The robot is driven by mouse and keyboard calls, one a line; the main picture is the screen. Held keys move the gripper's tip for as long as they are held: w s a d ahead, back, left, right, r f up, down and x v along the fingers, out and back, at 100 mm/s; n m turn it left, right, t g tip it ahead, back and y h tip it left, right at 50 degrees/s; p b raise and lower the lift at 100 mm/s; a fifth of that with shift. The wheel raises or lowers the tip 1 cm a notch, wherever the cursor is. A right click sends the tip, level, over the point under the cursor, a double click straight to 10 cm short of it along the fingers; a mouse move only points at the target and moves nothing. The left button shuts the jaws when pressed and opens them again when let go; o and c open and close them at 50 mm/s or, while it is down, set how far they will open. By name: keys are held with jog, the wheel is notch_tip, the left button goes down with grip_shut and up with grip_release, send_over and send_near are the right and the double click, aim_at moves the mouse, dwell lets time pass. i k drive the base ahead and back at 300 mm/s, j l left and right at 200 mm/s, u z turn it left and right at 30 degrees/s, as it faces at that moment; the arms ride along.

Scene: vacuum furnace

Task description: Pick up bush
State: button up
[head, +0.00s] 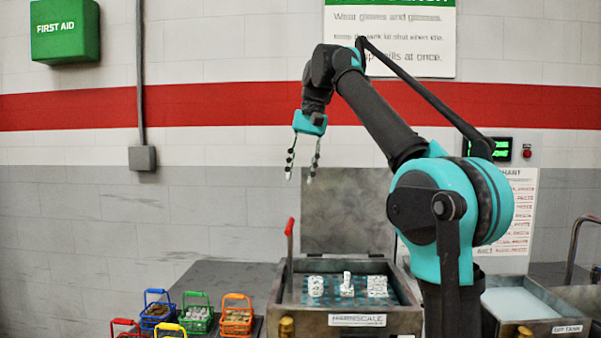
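Several small white parts stand in three groups on a teal perforated bed inside an open metal box: a left group (316,286), a middle one (347,284) that rises tallest, and a right group (377,286). They are too small for me to tell which, if any, is a bush. Small parts also lie in the coloured baskets, equally hard to identify. My gripper (300,176) hangs pointing down in the air, above and a little left of the box, well clear of everything. Its two fingers are apart with nothing between them.
The metal box (315,318) has a raised lid (346,210) behind it and a red-handled lever (290,229) at its left. Blue (155,297), green (197,297), orange (237,299), red (124,322) and yellow (170,327) baskets stand left. A tank (519,306) stands right.

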aim_at(316, 283)
jog(key=k, duration=1)
